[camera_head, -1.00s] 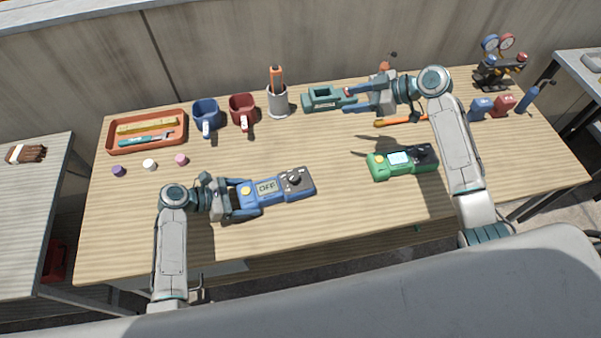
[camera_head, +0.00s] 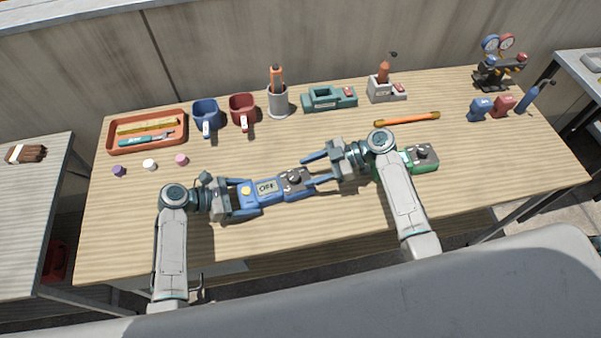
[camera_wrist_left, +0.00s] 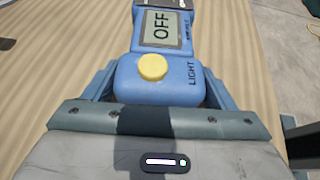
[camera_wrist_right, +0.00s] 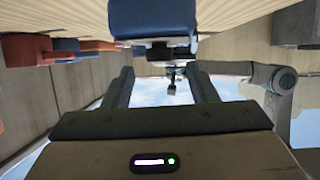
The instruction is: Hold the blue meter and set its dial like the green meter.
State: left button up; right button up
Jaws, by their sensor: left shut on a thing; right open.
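The blue meter (camera_head: 268,188) lies at the front middle of the table; its screen reads OFF, also in the left wrist view (camera_wrist_left: 165,27). My left gripper (camera_head: 238,196) is shut on its left end, beside the yellow button (camera_wrist_left: 152,66). Its dial (camera_head: 293,177) is on the grey right end. My right gripper (camera_head: 309,169) is open, its fingers pointing at that end; whether they touch the dial I cannot tell. The blue meter's end also shows in the right wrist view (camera_wrist_right: 152,20). The green meter (camera_head: 422,165) is partly behind my right arm, which hides its screen; its dial (camera_head: 421,151) shows.
At the back stand an orange tray (camera_head: 112,151), blue mug (camera_head: 205,112), red mug (camera_head: 243,108), grey cup (camera_head: 279,104), teal holder (camera_head: 330,98) and grey block (camera_head: 384,90). An orange-ended rod (camera_head: 407,118) lies behind the green meter. The table's front left is clear.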

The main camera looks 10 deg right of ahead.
aim_at(296, 179)
jog(key=shift+x, duration=1.8)
jog(key=c, duration=1)
jog(key=shift+o, duration=0.2)
jog(key=shift+t, duration=0.4)
jog(key=m+t+h, duration=0.1)
jog(key=m+t, duration=0.1)
jog(key=t, duration=0.1)
jog(key=s+m+t+h, duration=0.1)
jog(key=m+t, duration=0.1)
jog(key=m, duration=0.1)
jog(key=shift+a+m+t, duration=0.2)
jog(key=shift+m+t, duration=0.1)
jog(key=shift+t, duration=0.1)
jog(key=m+t+h, duration=0.1)
jog(key=m, duration=0.1)
jog(key=m+t+h, duration=0.3)
jog(key=h, duration=0.1)
jog(key=shift+s+a+m+t, duration=0.25)
jog(key=shift+a+m+t, duration=0.05)
jog(key=shift+a+m, duration=0.1)
jog(key=shift+f+m, duration=0.1)
jog(key=shift+m, duration=0.2)
